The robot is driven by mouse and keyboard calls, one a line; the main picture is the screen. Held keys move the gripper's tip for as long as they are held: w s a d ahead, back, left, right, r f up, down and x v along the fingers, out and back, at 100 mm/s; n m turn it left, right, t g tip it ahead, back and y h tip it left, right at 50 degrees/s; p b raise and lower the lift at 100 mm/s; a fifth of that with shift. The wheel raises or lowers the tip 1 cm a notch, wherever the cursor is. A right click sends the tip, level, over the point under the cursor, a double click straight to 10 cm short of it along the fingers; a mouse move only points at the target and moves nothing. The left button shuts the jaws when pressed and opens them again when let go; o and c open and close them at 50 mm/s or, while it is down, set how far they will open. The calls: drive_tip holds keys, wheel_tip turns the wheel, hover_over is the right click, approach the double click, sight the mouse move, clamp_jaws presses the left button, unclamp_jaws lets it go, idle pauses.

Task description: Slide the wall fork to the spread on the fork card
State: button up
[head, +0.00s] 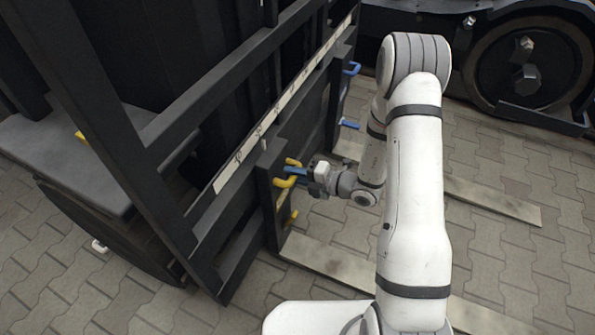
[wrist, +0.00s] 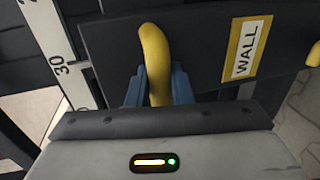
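The wall fork's dark upright (head: 268,205) hangs on the black carriage, with its long pale tine (head: 325,262) low over the paving. It has yellow handles, and a yellow-edged WALL label (wrist: 246,49) shows in the wrist view. My gripper (head: 296,171) is at the upper yellow handle. In the wrist view its blue fingers (wrist: 159,88) close against both sides of the yellow handle (wrist: 155,50). A white scale strip (head: 285,98) runs along the carriage; a 30 mark (wrist: 66,70) is left of the fork's plate. I see no fork card.
A second fork with blue handles (head: 351,68) stands farther back on the carriage, with its own pale tine (head: 490,198). A black mast frame (head: 110,130) rises at left. A large dark wheel (head: 525,65) is at back right. Paving lies open at right.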

drive_tip(key=o, duration=0.4)
drive_tip(key=shift+w+a, duration=0.1)
drive_tip(key=p+v, duration=0.2)
drive_tip(key=v, duration=0.5)
drive_tip(key=shift+d, duration=0.4)
